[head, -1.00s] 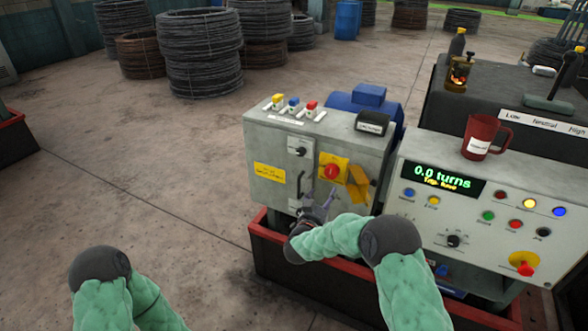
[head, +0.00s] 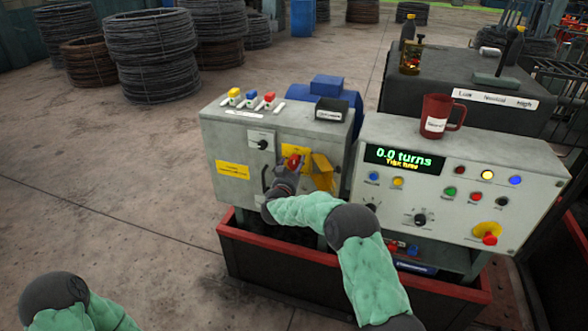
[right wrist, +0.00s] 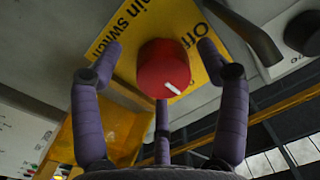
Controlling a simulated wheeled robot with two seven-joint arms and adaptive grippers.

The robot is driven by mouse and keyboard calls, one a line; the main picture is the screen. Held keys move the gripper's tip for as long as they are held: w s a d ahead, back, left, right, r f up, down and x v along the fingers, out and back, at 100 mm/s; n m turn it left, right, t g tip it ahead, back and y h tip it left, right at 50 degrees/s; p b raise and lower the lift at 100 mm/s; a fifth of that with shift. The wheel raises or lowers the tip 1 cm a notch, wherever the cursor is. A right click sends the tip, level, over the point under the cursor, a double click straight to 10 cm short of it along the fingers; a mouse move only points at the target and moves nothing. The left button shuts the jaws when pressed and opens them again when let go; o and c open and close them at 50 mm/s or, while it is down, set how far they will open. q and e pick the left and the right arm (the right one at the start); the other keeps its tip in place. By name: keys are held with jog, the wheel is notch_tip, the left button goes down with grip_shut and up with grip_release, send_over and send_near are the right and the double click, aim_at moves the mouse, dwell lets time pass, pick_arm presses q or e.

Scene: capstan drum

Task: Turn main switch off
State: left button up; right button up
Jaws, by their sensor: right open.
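The main switch is a red rotary knob (head: 294,160) on a yellow plate on the front of the grey cabinet (head: 235,145). In the right wrist view the red knob (right wrist: 163,68) shows a white pointer line towards the lower right; the plate (right wrist: 150,25) reads "ain switch" and "Off", seen rotated. My right gripper (head: 290,168) is in front of the knob in the head view and partly covers it. In the wrist view its purple fingers (right wrist: 160,55) are open, spread around the knob with visible gaps. Of my left arm only links show.
A black handle (head: 264,178) is left of the knob, and an open yellow flap (head: 321,172) is right of it. A control panel (head: 450,215) with a red mug (head: 435,115) on top stands to the right.

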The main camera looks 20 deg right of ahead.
jog(key=c, duration=1.1)
jog(key=shift+c, duration=0.2)
jog(key=shift+f, duration=0.1)
